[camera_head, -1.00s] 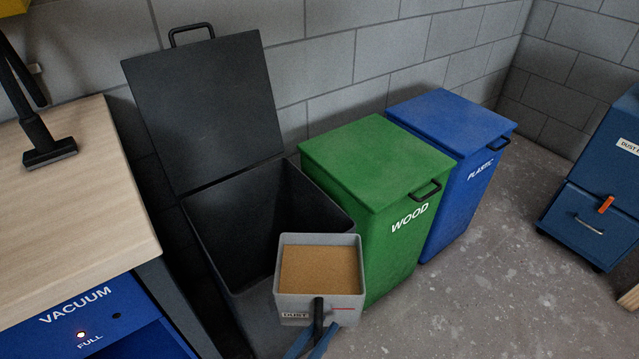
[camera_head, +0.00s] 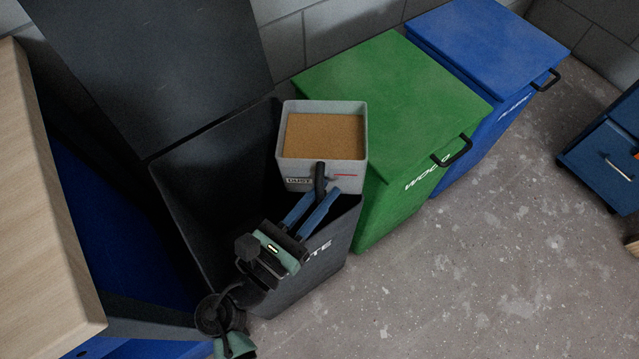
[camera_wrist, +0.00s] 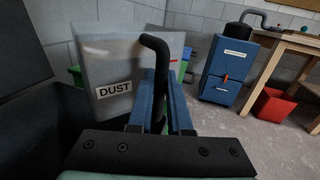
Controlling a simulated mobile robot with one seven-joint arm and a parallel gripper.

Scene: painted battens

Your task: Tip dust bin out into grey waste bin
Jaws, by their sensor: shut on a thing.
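The dust bin (camera_head: 325,173) is a light grey open box with a DUST label, filled with brown dust (camera_head: 325,137). It is upright in the head view. My gripper (camera_head: 318,197) is shut on its black handle (camera_head: 320,178). The wrist view shows the dust bin (camera_wrist: 125,75) in front of the blue fingers (camera_wrist: 163,100). The dark grey waste bin (camera_head: 190,190) stands open, its lid (camera_head: 150,60) raised against the wall. The dust bin appears over the right part of its opening, next to the wood bin. The waste bin's inside is mostly dark.
A closed green wood bin (camera_head: 390,100) and a closed blue plastic bin (camera_head: 490,45) stand to the right. A wooden-topped bench (camera_head: 40,200) is at the left. A blue cabinet (camera_head: 605,160) is at the far right. The floor in front is clear.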

